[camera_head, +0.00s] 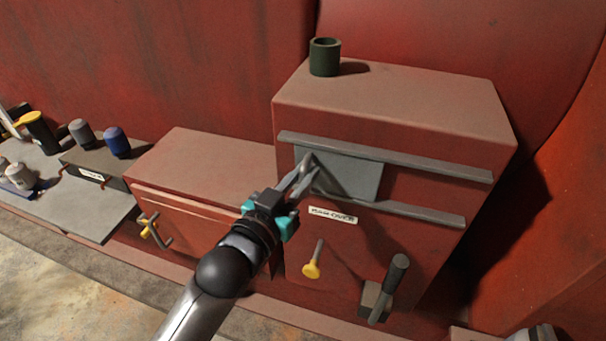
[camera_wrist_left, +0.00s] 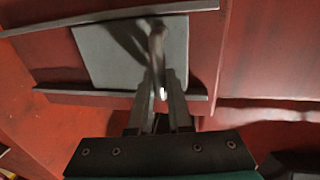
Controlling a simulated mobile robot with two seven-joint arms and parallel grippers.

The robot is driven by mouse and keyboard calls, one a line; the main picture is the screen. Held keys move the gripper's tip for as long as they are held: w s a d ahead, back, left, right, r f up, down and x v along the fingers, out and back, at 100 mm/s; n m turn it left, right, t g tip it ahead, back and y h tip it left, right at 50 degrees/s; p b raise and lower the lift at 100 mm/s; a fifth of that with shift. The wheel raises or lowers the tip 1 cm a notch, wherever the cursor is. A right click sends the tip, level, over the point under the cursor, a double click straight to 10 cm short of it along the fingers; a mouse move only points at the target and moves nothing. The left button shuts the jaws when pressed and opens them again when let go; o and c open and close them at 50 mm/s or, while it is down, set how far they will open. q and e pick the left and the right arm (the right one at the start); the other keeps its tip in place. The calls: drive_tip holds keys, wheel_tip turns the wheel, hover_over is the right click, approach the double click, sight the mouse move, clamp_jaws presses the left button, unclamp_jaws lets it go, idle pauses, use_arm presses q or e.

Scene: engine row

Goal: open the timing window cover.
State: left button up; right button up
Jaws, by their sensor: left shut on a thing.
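The timing window cover is a flat grey plate (camera_head: 352,180) on the front of the tall red housing. It sits between two grey rails, the upper rail (camera_head: 430,170) and the lower rail (camera_head: 425,213), toward their left part. In the left wrist view the cover (camera_wrist_left: 100,55) fills the upper middle. My left gripper (camera_head: 306,178) reaches the cover's left part. In the left wrist view its fingers (camera_wrist_left: 158,75) are shut on the cover's grey handle (camera_wrist_left: 156,40). The fingers hide part of the handle. My right gripper is not in view.
Below the rails are a label (camera_head: 333,215), a yellow-knobbed lever (camera_head: 312,269) and a black-handled crank (camera_head: 395,275). A dark green cup (camera_head: 324,57) stands on top of the housing. A lower red box (camera_head: 205,165) is at left. Between the rails, right of the cover, is clear.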

use_arm(q)
clamp_jaws()
idle(0.8)
